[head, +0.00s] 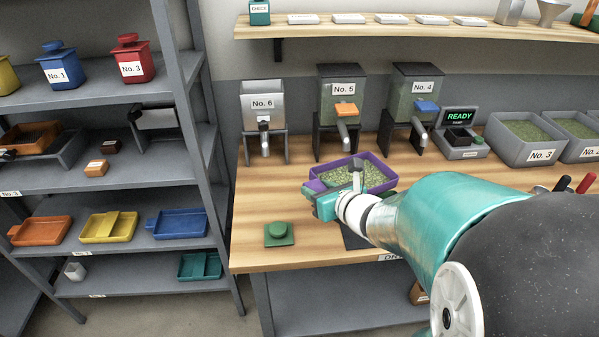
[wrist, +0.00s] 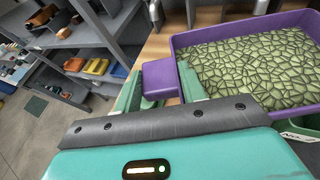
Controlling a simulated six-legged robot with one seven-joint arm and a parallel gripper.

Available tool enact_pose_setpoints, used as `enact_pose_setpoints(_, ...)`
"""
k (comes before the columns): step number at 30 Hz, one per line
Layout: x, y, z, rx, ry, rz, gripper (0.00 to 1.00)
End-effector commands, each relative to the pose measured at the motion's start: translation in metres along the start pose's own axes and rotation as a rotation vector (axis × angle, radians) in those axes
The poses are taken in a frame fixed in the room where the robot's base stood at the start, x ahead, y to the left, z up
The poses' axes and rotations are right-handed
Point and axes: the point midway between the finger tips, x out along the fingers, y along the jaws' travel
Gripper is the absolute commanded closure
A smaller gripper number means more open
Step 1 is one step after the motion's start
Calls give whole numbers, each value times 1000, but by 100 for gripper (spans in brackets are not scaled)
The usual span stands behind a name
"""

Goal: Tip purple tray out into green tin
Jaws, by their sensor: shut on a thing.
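The purple tray (head: 381,167) is full of green beans and is held roughly level above the wooden table. My gripper (head: 322,198) is shut on the tray's handle, which shows between the fingers in the wrist view (wrist: 160,79). A flat green lid with a knob (head: 280,234) lies on the table, in front of and left of the tray. A green thing with a white label (wrist: 297,131) shows partly below the tray in the wrist view. It may be the green tin, but most of it is hidden. The head view does not show it clearly.
Hoppers No. 6 (head: 263,112), No. 5 (head: 342,95) and No. 4 (head: 415,92) stand behind the tray. A READY scale (head: 460,138) and grey bins (head: 520,150) stand to the right. A grey shelf rack (head: 190,110) is at left. The table's left front is clear around the lid.

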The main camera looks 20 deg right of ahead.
Motion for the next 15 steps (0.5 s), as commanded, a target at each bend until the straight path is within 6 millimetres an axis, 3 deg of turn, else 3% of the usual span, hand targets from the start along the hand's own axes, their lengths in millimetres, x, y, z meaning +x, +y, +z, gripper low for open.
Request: enact_pose_setpoints(15,-14,-14,26,299,-139,121,87)
